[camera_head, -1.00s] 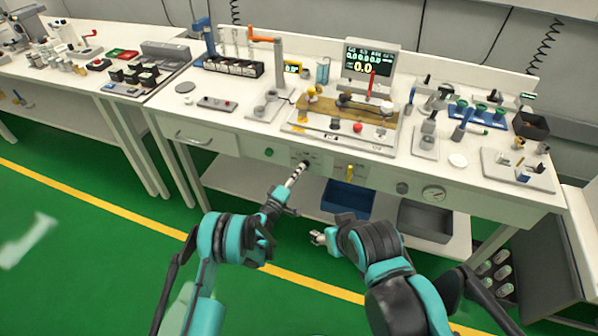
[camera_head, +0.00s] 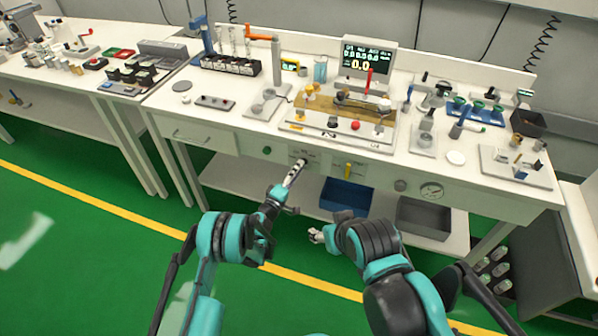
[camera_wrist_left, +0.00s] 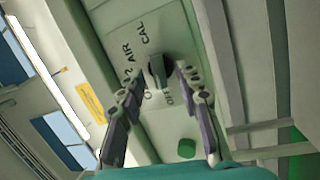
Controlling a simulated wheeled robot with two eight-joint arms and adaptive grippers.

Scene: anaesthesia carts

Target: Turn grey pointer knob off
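The grey pointer knob (camera_wrist_left: 157,68) shows dark on a pale panel in the left wrist view. Printed words around it include AIR and CAL; another label is partly covered by a finger. My left gripper (camera_wrist_left: 160,78) has its two fingers spread, one on each side of the knob, with visible gaps. Contact with the knob cannot be made out. In the head view, my left gripper (camera_head: 301,164) reaches the bench's front panel and largely covers the knob. My right gripper (camera_head: 317,235) hangs in front of the bench, away from the panel; its fingers are too small to read.
A green button (camera_wrist_left: 186,148) sits beside the knob on the panel. A yellow handle (camera_head: 348,170), a dark round knob (camera_head: 400,185) and a gauge (camera_head: 431,190) are further right. Blue (camera_head: 346,196) and grey (camera_head: 424,218) bins stand on the shelf below.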

